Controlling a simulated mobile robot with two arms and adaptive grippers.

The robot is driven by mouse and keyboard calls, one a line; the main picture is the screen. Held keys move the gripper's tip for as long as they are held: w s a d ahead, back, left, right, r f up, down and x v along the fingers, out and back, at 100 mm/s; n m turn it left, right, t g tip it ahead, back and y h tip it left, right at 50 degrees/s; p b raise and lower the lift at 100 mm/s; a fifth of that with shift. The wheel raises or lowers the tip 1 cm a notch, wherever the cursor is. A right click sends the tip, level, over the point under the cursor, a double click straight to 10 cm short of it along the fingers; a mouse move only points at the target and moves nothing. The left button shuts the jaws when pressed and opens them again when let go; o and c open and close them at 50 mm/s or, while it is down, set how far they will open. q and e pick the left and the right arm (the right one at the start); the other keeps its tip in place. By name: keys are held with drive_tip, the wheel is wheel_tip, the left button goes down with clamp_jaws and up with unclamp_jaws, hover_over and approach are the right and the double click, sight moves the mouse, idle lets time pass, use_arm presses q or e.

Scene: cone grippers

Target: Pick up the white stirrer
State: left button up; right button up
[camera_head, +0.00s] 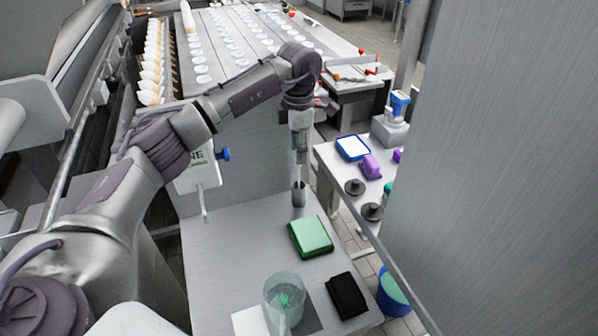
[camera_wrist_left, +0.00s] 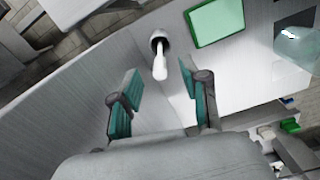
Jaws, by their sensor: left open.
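The white stirrer (camera_wrist_left: 160,65) stands in a small metal cup (camera_head: 299,196); the cup's round mouth (camera_wrist_left: 159,38) shows in the left wrist view. The stirrer's free end points toward my left gripper (camera_wrist_left: 158,74), whose teal fingers are spread apart on either side of it, with gaps on both sides. In the head view my left gripper (camera_head: 301,157) points down just above the cup. There the stirrer cannot be told apart clearly from the gripper and cup. My right gripper is not in view.
A green pad (camera_head: 310,237), a black block (camera_head: 347,295) and a clear jug (camera_head: 284,300) stand on the grey worktop (camera_head: 230,235) nearer than the cup. A white sign (camera_head: 199,170) is to the left. A side table (camera_head: 330,158) with small items is at right.

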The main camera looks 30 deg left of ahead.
sight(299, 180)
use_arm(q)
wheel_tip(299, 180, down, 4)
drive_tip(key=shift+r+p, duration=0.1)
drive_tip(key=shift+p, duration=0.2)
drive_tip(key=c, duration=0.9)
drive_tip(key=shift+o, duration=0.2)
drive_tip(key=shift+r, duration=0.1)
